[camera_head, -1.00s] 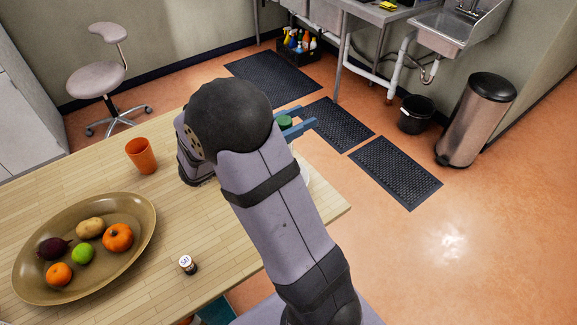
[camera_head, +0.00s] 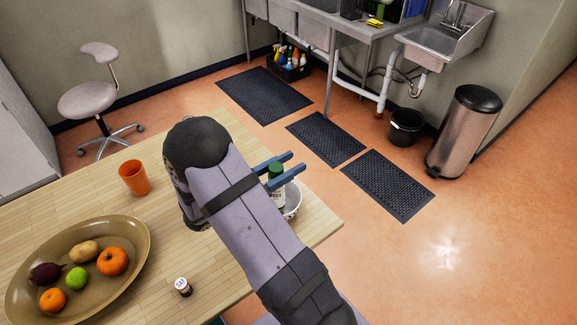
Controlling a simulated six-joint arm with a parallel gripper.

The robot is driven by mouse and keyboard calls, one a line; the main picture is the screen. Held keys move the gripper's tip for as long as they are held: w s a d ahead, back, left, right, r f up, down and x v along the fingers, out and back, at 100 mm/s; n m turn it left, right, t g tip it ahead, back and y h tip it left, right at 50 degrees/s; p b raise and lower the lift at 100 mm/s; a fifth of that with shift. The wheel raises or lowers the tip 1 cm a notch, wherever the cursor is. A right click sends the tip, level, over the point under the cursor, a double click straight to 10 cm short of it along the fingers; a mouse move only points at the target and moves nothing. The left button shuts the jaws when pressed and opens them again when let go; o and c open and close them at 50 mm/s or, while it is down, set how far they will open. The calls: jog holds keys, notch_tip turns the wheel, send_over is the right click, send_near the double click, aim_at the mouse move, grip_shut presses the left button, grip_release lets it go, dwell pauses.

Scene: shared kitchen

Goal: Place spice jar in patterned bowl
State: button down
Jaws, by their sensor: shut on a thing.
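The spice jar (camera_head: 278,196) has a green lid and a pale label with dark print. My gripper (camera_head: 288,167) is shut on the jar near its lid and holds it upright. The patterned bowl (camera_head: 293,208) is white with dark marks and stands near the table's right edge. The jar appears over or inside the bowl. I cannot tell whether it touches the bowl. My arm hides the bowl's left part and some of the jar.
An orange cup (camera_head: 134,178) stands at the back of the wooden table (camera_head: 110,195). A large brown oval dish (camera_head: 130,262) with fruit and vegetables is at the left.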

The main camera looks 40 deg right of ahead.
jog(key=shift+f, duration=0.65)
jog(key=shift+f, duration=0.1)
jog(key=c, duration=1.3)
grip_release()
jog(key=shift+o, duration=0.2)
jog(key=a+b, duration=0.4)
jog(key=a, duration=0.8)
jog(key=shift+r+b, duration=0.2)
jog(key=shift+b, duration=0.15)
